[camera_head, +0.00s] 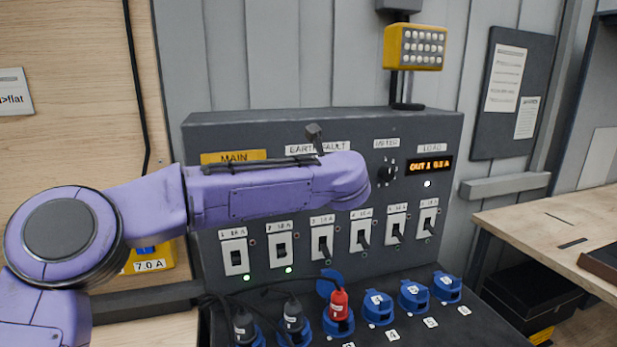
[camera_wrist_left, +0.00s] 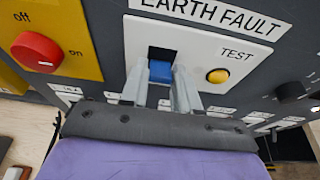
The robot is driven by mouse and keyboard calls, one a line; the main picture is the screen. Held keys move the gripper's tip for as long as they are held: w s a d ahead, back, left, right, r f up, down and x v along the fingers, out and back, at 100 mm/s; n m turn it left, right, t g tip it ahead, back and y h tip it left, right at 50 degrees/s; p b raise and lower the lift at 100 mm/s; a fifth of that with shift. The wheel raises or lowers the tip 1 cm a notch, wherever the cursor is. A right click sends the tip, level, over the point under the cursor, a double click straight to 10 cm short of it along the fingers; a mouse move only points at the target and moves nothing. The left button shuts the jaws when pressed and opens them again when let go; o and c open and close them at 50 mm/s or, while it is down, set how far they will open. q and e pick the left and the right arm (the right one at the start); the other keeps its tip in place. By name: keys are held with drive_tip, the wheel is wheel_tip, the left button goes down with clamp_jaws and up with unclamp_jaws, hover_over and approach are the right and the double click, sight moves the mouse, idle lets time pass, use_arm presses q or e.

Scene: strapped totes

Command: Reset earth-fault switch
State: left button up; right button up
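In the left wrist view, the earth-fault switch has a blue lever (camera_wrist_left: 161,72) in a dark slot on a white plate (camera_wrist_left: 215,45) marked EARTH FAULT. A yellow TEST button (camera_wrist_left: 218,76) sits to its right. The two grey fingers of my left gripper (camera_wrist_left: 160,88) stand apart, one on each side of the lever. Narrow gaps seem to show, but I cannot tell whether either finger touches it. In the head view, my purple left arm crosses the panel (camera_head: 455,150) and hides the switch and my gripper; the EARTH FAULT label (camera_head: 300,149) is partly covered. My right gripper is not in view.
A red main knob (camera_wrist_left: 37,51) sits left of the switch. Below my arm is a row of breakers (camera_head: 322,243); the two leftmost have green lights. Plugs, including a red one (camera_head: 338,305), and blue-capped sockets (camera_head: 414,296) lie below. The display (camera_head: 429,165) glows orange.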

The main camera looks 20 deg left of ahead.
use_arm(q)
drive_tip(key=o, duration=0.3)
drive_tip(key=shift+f, duration=0.15)
drive_tip(key=shift+w, duration=0.1)
drive_tip(key=b+v, duration=0.4)
drive_tip(key=v, duration=0.6)
drive_tip(key=shift+d, duration=0.1)
